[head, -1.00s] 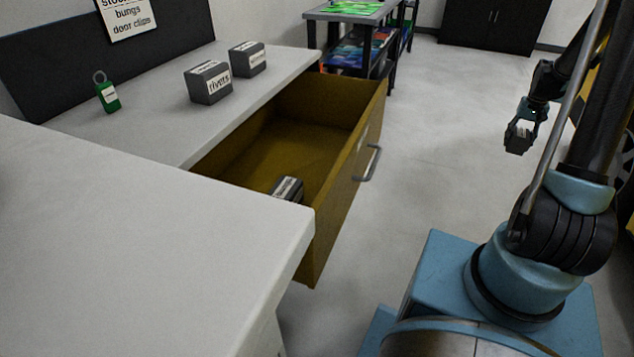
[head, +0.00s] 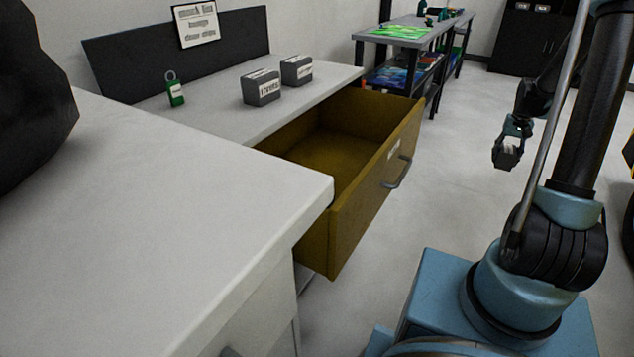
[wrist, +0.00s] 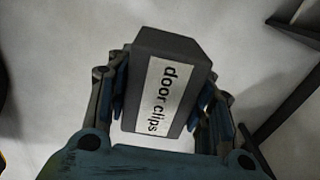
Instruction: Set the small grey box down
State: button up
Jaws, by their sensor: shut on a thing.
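My gripper (head: 509,150) hangs over the open floor to the right of the drawer in the head view. It is shut on a small grey box (wrist: 160,84) with a white label reading "door clips". The wrist view shows the box between the two fingers, with pale floor behind it. In the head view the box (head: 507,160) is small and dark at the fingertips, well above the floor and apart from any surface.
An open yellow drawer (head: 352,212) juts out from the white counter (head: 215,128). A paper sign (head: 196,24) hangs behind. A workbench (head: 410,36) stands farther back.

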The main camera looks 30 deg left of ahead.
jog(key=shift+a, duration=0.25)
